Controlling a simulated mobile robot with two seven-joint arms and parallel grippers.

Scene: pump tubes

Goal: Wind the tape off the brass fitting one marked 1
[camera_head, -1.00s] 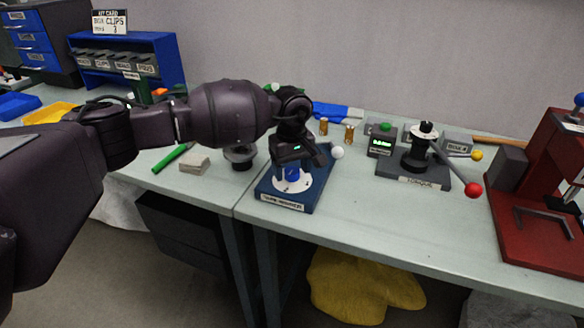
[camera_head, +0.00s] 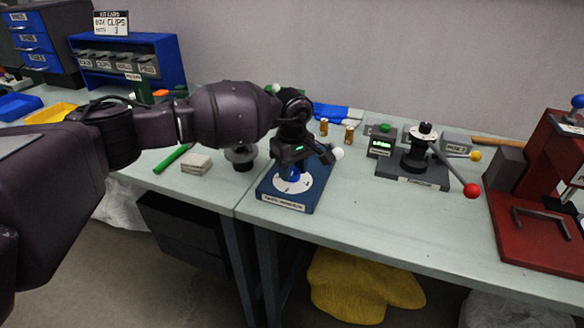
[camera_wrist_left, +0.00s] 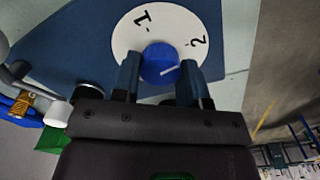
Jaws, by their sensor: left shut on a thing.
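My left gripper (camera_head: 298,163) is shut on a blue knob (camera_wrist_left: 158,62), its fingers on either side of it in the left wrist view. The knob has a white line and stands on a white dial disc (camera_wrist_left: 172,25) marked 1 and 2. The disc sits on a blue base (camera_head: 308,203) with a front label, near the table's front edge. Two small brass fittings (camera_head: 323,127) (camera_head: 349,134) stand upright behind it; no number or tape on them can be made out. One brass fitting (camera_wrist_left: 22,104) shows at the left of the left wrist view. My right gripper is not in view.
A white rounded end (camera_head: 337,153) is just right of the gripper. A dark device with a red-knobbed lever (camera_head: 471,190) and a red press (camera_head: 545,235) stand to the right. A grey block (camera_head: 196,163) and green rod (camera_head: 171,158) lie left.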

